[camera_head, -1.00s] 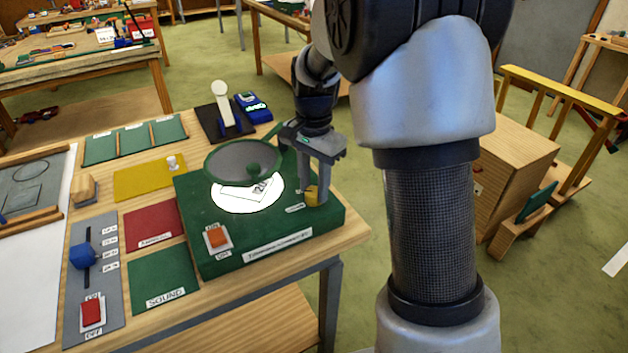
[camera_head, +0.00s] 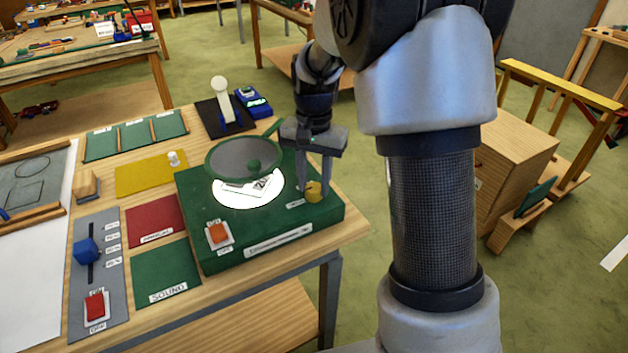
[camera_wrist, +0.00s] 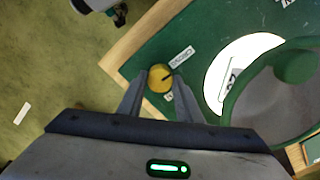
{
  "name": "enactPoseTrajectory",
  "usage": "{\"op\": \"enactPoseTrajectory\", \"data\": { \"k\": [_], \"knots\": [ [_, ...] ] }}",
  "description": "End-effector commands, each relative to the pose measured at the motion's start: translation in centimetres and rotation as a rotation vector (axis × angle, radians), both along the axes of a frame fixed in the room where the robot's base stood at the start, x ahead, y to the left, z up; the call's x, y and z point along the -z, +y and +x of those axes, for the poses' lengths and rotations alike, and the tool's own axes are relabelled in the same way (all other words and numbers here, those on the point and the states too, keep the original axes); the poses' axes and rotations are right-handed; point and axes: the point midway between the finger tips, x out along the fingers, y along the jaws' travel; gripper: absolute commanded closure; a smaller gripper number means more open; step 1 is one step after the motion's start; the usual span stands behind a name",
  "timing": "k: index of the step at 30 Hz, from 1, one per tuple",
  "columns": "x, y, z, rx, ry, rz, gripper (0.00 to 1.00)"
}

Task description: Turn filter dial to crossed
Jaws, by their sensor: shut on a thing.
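The yellow filter dial (camera_head: 313,191) sits on the right end of the green box (camera_head: 215,257). It also shows in the wrist view (camera_wrist: 160,78), round, with a dark pointer mark directed toward the label at its upper right. My gripper (camera_head: 314,190) points down over the dial, and its fingers are shut on it from two sides; the wrist view shows the fingers (camera_wrist: 159,88) flanking it. The label beside the dial (camera_wrist: 182,57) is partly legible and seems to read "CROSS". A second small label below it is partly hidden by a finger.
A round green-rimmed grey disc (camera_head: 243,158) stands over the lit white circle (camera_head: 248,190) beside my gripper. An orange switch (camera_head: 218,233) is at the box's front left.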

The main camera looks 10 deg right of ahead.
Motion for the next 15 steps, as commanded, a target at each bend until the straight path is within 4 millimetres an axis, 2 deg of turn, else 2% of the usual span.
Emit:
{"op": "enactPoseTrajectory", "data": {
  "k": [4, 5, 8, 15],
  "knots": [
    [-0.10, 0.01, 0.08, 0.001, -0.003, 0.001, 0.90],
    [-0.10, 0.01, 0.08, 0.001, -0.003, 0.001, 0.65],
    [-0.09, 0.01, 0.06, 0.001, -0.002, 0.000, 0.49],
    [-0.04, 0.01, 0.03, 0.002, -0.001, 0.000, 0.49]
  ]
}}
